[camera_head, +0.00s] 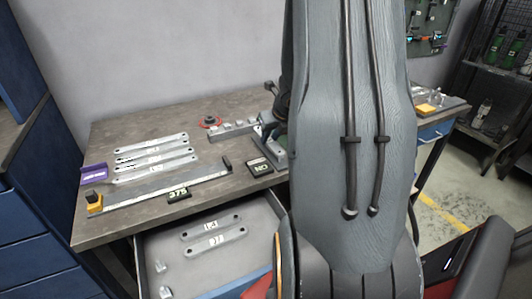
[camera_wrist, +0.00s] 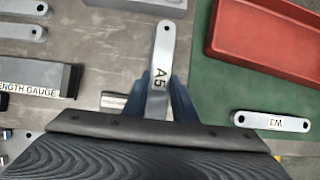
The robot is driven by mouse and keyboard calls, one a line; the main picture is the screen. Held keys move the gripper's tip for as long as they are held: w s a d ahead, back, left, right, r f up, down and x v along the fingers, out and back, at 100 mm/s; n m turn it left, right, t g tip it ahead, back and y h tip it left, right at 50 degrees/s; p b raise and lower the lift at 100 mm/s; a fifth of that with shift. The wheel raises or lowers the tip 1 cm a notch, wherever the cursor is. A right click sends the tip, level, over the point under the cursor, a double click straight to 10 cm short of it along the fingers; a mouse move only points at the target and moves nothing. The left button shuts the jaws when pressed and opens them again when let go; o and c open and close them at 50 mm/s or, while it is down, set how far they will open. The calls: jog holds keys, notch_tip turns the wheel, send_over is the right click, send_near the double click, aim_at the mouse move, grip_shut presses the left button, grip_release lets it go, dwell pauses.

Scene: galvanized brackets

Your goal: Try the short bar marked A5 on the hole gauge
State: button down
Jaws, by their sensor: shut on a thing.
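The short bar marked A5 (camera_wrist: 160,60) is in my gripper (camera_wrist: 158,100), between its two blue fingers in the wrist view. The bar points away from the gripper, with a hole at its far end; its near end is hidden. In the head view my arm hides the bar, and most of the gripper. A grey strip with several raised blocks (camera_head: 232,131) stands on the bench left of my arm; I cannot tell whether it is the hole gauge.
A block lettered LENGTH GAUGE (camera_wrist: 40,78) lies left. A red tray (camera_wrist: 222,30) and a bar marked W3 (camera_wrist: 270,121) lie right on a green mat. Several long bars (camera_head: 155,153) lie on the bench.

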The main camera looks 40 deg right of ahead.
dwell(0.8)
jog(key=c, duration=1.4)
grip_release()
jog(key=p+v, duration=0.3)
jog(key=v, duration=0.5)
